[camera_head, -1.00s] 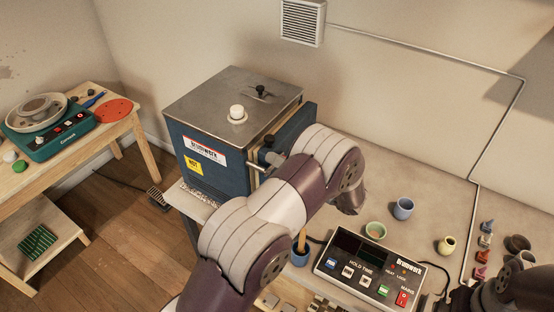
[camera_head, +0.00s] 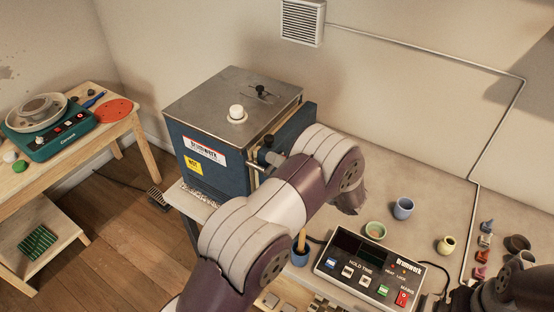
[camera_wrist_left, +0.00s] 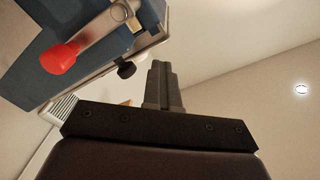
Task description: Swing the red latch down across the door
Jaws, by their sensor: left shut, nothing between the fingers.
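The red latch shows in the left wrist view as a red-tipped handle (camera_wrist_left: 62,57) on a pale metal bar (camera_wrist_left: 97,36), in front of the blue kiln (camera_wrist_left: 30,75). In the head view, my left arm hides the red tip, beside the blue kiln (camera_head: 215,165) with its steel top. My left gripper (camera_wrist_left: 161,75) is shut and empty in the left wrist view. Its fingers are apart from the red tip, to the right of it in that view. In the head view, the fingers are hidden behind my arm. My right gripper is not in view.
A black knob (camera_wrist_left: 126,70) lies between the red handle and my fingers in the wrist view. A wooden table (camera_head: 105,131) stands at left.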

